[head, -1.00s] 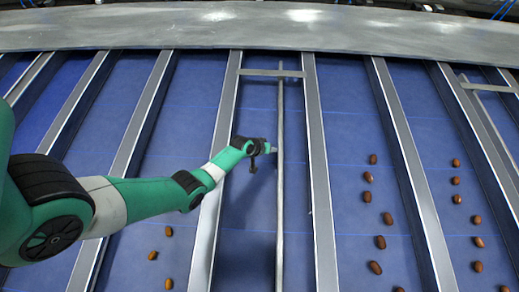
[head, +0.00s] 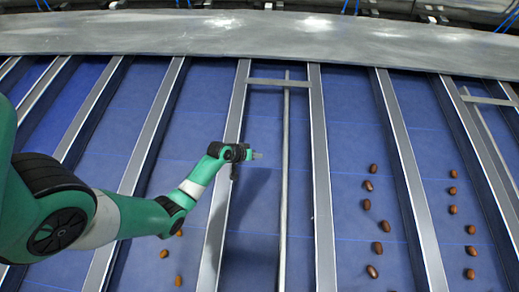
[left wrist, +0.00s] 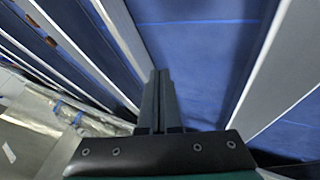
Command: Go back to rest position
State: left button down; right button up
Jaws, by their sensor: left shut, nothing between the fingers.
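My left gripper (head: 257,155) hangs above the blue lane left of the thin metal rod (head: 285,180), apart from the dates. In the left wrist view its two dark fingers (left wrist: 161,85) lie together with nothing between them. My left arm reaches in from the left side of the head view. My right gripper does not show.
Brown dates (head: 368,185) lie in a lane right of the rod, and more dates (head: 453,190) lie farther right. A few dates (head: 164,254) lie at lower left, near my arm. Grey rails (head: 323,180) divide the blue lanes. A metal ledge (head: 260,35) crosses the back.

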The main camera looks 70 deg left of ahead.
pick_arm(q)
jog(key=w+d+r+m+t, duration=0.2)
jog(key=w+d+r+t, duration=0.1)
jog(key=w+r, duration=0.65)
jog(key=w+d+r+m+t, duration=0.2)
jog(key=w+d+r+m, duration=0.15)
jog(key=w+r, duration=0.65)
jog(key=w+d+r+m+t+h, duration=0.1)
jog(key=d+r+t, duration=0.15)
jog(key=r, duration=0.45)
jog(key=w+d+r+t, duration=0.1)
jog(key=d+r, duration=0.2)
jog(key=r, duration=0.4)
jog(key=w+d+r+m+t+h, duration=0.1)
jog(key=w+d+r, duration=0.15)
jog(key=r, duration=0.55)
jog(key=s+d+r+m+t+h, duration=0.1)
jog(key=s+d+r+t, duration=0.25)
jog(key=r, duration=0.65)
jog(key=s+d+r+m+t+h, duration=0.1)
jog(key=s+d+r+m+t, duration=0.2)
jog(key=r, duration=0.7)
jog(key=s+r+t, duration=0.4)
jog(key=s+r, duration=0.9)
jog(key=shift+d+r+y, duration=0.3)
jog(key=shift+d+r, duration=0.05)
jog(key=shift+d, duration=0.1)
